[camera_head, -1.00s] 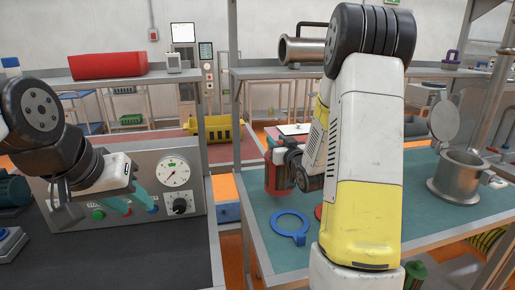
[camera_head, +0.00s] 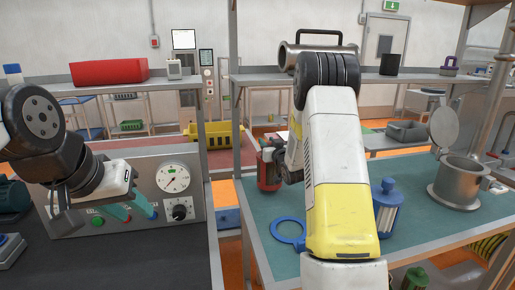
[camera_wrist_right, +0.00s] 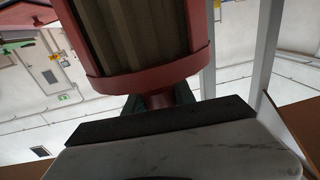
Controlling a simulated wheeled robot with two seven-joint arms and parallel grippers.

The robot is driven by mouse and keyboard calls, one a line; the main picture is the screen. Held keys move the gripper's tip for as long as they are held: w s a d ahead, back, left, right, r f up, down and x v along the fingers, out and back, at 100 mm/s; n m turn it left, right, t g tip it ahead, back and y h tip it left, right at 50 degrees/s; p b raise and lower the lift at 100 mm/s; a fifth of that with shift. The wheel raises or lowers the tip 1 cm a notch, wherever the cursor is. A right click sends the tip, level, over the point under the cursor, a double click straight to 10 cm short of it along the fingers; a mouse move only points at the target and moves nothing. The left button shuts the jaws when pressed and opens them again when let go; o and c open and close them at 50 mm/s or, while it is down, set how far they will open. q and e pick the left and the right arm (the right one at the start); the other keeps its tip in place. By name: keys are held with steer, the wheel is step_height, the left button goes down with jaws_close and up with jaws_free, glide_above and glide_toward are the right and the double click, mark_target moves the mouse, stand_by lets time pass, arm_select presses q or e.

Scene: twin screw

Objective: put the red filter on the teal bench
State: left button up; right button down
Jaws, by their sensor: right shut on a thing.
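The red filter (camera_head: 268,172) is a red-framed cylinder near the back left edge of the teal bench (camera_head: 420,228). It also fills the top of the right wrist view (camera_wrist_right: 148,75), where its pleated grey-brown side shows. My right gripper (camera_wrist_right: 158,101) is shut on the filter's narrow red stem. Whether the filter touches the bench top cannot be told. My right arm hides the middle of the bench. My left gripper (camera_head: 140,213) is open and empty, its teal fingers apart in front of the grey gauge panel (camera_head: 175,150).
On the bench stand a blue filter (camera_head: 387,207), a flat blue ring tool (camera_head: 289,234) and a steel housing (camera_head: 459,182) with its lid raised. A shelf with a metal cylinder (camera_head: 312,57) runs above the back. Bare bench top shows right of the blue filter.

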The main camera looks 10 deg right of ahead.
steer(key=shift+f, duration=1.05)
steer(key=c, duration=1)
jaws_free()
steer(key=shift+c, duration=0.2)
steer(key=shift+s, duration=0.2)
steer(key=s+d, duration=0.1)
steer(key=s, duration=1)
steer(key=s+a+r+m+g+h, duration=0.1)
steer(key=s+a+r+g, duration=0.2)
steer(key=s+r+g, duration=0.45)
steer(key=s+a+r+g, duration=0.1)
steer(key=s+a+g, duration=0.1)
steer(key=s, duration=1.1)
steer(key=s+a+r+g+y, duration=0.1)
steer(key=s+a, duration=0.3)
steer(key=s, duration=0.9)
steer(key=shift+s+a+g, duration=0.2)
steer(key=shift+g, duration=0.45)
